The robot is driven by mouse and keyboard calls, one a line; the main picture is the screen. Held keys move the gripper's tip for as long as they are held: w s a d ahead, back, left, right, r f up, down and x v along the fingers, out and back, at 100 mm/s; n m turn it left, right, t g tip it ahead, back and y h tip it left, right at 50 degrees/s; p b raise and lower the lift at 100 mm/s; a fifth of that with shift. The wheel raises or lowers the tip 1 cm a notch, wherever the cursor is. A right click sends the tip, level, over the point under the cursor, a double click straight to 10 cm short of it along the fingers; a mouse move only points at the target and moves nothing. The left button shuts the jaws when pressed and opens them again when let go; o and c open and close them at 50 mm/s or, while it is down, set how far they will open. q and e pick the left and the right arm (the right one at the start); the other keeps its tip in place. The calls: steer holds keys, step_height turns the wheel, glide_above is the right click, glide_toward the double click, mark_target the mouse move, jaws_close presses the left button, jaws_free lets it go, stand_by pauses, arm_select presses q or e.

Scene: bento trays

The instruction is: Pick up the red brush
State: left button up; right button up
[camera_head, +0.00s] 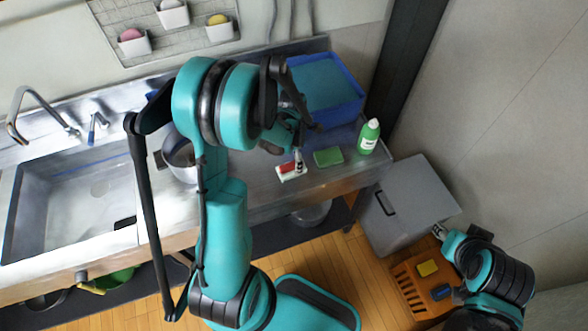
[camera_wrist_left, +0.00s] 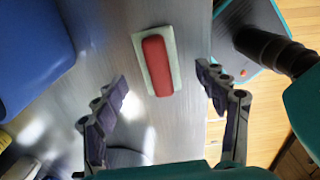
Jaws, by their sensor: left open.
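The red brush (camera_head: 287,167) lies on the steel counter, a red block on a pale base. In the left wrist view the red brush (camera_wrist_left: 158,65) lies lengthwise ahead of the jaws, between the lines of the two fingers. My left gripper (camera_head: 303,145) is above the counter close to the brush and hides part of it in the head view. In the wrist view my left gripper (camera_wrist_left: 161,75) is open, with nothing held between its fingers. My right gripper (camera_head: 438,231) is low at the right, far from the brush; its fingers are too small to read.
A green sponge (camera_head: 328,157) and a green bottle (camera_head: 367,140) stand right of the brush. A blue bin (camera_head: 353,112) is behind. A pot (camera_head: 180,165) and sink (camera_head: 75,200) are left. An orange crate (camera_head: 397,285) and grey box (camera_head: 412,205) sit at the lower right.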

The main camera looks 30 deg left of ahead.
mark_target(291, 164)
arm_select(q)
step_height(291, 164, down, 4)
steer(key=shift+a+f+b, duration=0.15)
steer(key=shift+b, duration=0.35)
steer(key=c, duration=1.3)
steer(key=shift+r, duration=0.65)
step_height(291, 164, up, 3)
steer(key=shift+f+p, duration=0.15)
steer(key=shift+p, duration=0.5)
steer(key=d+r, duration=0.2)
steer(key=d, duration=0.1)
steer(key=w+d+r+p, duration=0.1)
steer(key=d+r, duration=0.1)
steer(key=d, duration=0.2)
steer(key=d+r+p, duration=0.1)
steer(key=d+r, duration=0.2)
steer(key=d, duration=0.1)
steer(key=shift+w+d, duration=0.25)
steer(key=shift+w, duration=0.15)
